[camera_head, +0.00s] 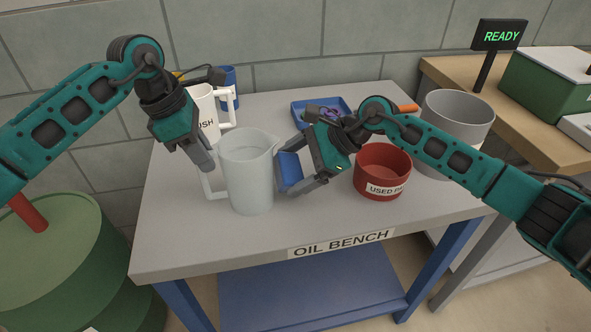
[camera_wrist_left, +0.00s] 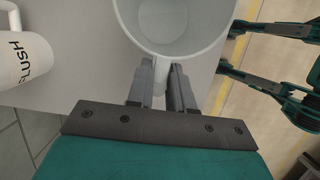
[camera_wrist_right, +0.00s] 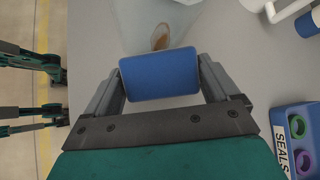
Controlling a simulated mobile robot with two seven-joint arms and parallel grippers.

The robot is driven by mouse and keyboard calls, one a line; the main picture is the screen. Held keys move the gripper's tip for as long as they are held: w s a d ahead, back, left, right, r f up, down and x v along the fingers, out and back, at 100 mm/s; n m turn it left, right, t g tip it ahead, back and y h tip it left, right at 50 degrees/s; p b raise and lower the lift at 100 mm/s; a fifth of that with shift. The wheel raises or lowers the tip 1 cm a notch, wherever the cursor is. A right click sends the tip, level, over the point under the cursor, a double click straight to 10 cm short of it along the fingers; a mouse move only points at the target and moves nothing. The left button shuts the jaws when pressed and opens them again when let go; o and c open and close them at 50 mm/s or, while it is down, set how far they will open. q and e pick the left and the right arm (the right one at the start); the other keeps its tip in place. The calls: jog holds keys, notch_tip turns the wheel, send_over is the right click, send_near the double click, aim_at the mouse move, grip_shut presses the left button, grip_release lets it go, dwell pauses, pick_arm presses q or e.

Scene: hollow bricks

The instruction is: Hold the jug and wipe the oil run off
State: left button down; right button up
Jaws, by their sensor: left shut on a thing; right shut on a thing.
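The translucent jug (camera_head: 250,180) stands upright on the bench, its spout to the right and its handle (camera_head: 213,187) to the left. My left gripper (camera_head: 207,166) is shut on the handle; the left wrist view shows the fingers (camera_wrist_left: 160,90) on both sides of it. My right gripper (camera_head: 297,177) is shut on a blue pad (camera_head: 289,170) at the jug's right side. The pad also shows in the right wrist view (camera_wrist_right: 160,75). Just beyond it a brown oil streak (camera_wrist_right: 161,37) runs on the jug's wall. I cannot tell whether the pad touches the jug.
A red used-pad bin (camera_head: 383,173) stands right of my right gripper, with a grey bucket (camera_head: 457,115) behind. A blue SEALS tray (camera_head: 301,118) lies at the back. The bench front (camera_head: 180,250) is clear.

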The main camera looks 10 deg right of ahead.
jog(key=shift+r, duration=2.65)
jog(key=shift+f, duration=3.25)
jog(key=shift+r, duration=3.25)
jog(key=shift+a+f, duration=0.1)
jog(key=shift+f, duration=3.1)
jog(key=shift+r, duration=2.55)
